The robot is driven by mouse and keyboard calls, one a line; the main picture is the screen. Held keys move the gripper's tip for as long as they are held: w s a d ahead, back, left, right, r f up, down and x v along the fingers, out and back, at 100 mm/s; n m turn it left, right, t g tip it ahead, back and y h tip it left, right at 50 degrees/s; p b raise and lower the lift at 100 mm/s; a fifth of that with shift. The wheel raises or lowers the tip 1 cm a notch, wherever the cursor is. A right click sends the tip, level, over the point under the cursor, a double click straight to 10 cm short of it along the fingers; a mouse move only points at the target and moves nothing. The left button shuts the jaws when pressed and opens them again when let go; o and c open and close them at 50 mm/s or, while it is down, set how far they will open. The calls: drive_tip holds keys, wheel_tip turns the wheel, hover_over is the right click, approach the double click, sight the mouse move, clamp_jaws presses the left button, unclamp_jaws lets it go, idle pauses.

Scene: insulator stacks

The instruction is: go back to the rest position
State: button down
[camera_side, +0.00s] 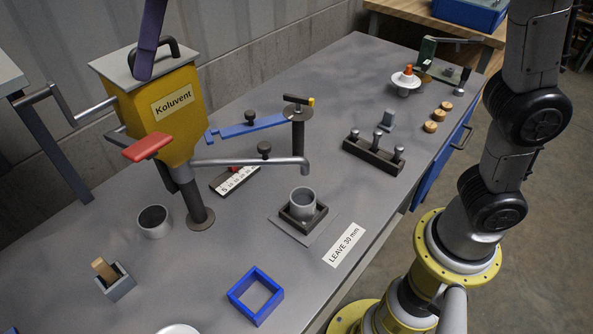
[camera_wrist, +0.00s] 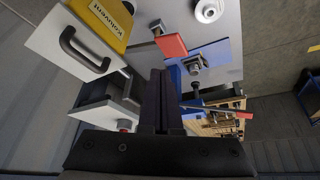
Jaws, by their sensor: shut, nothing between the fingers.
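My gripper (camera_wrist: 160,74) shows in the wrist view with its two long dark fingers together and nothing between them. Its tips are in the air, in front of the grey lid with a black handle (camera_wrist: 80,50) and the red lever pad (camera_wrist: 172,46). In the side view my arm rises on the right and leaves the picture at the top. A dark purple bar (camera_side: 150,40) comes down from the top edge there, in front of the lid of the yellow Koluvent machine (camera_side: 172,110); I cannot tell for sure that it is my finger.
The grey bench holds a grey cup (camera_side: 302,203) in a square holder, a blue square frame (camera_side: 256,296), a rack with several pegs (camera_side: 373,156) and a white insulator with an orange top (camera_side: 406,82). The red lever pad (camera_side: 147,147) sticks out from the machine.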

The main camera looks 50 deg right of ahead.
drive_tip(key=s+d+m+t+h, duration=0.1)
drive_tip(key=s+d+m, duration=0.2)
drive_tip(key=d, duration=0.8)
drive_tip(key=s+d+m+t+h, duration=0.15)
drive_tip(key=s+d, duration=0.25)
drive_tip(key=d, duration=0.7)
drive_tip(key=s+d+f+m+h, duration=0.1)
drive_tip(key=s+d+f+m, duration=0.2)
drive_tip(key=s+f, duration=0.3)
drive_tip(key=s+d+f+m, duration=0.3)
drive_tip(key=s+d+f, duration=0.3)
drive_tip(key=f, duration=0.6)
drive_tip(key=shift+m+h, duration=0.35)
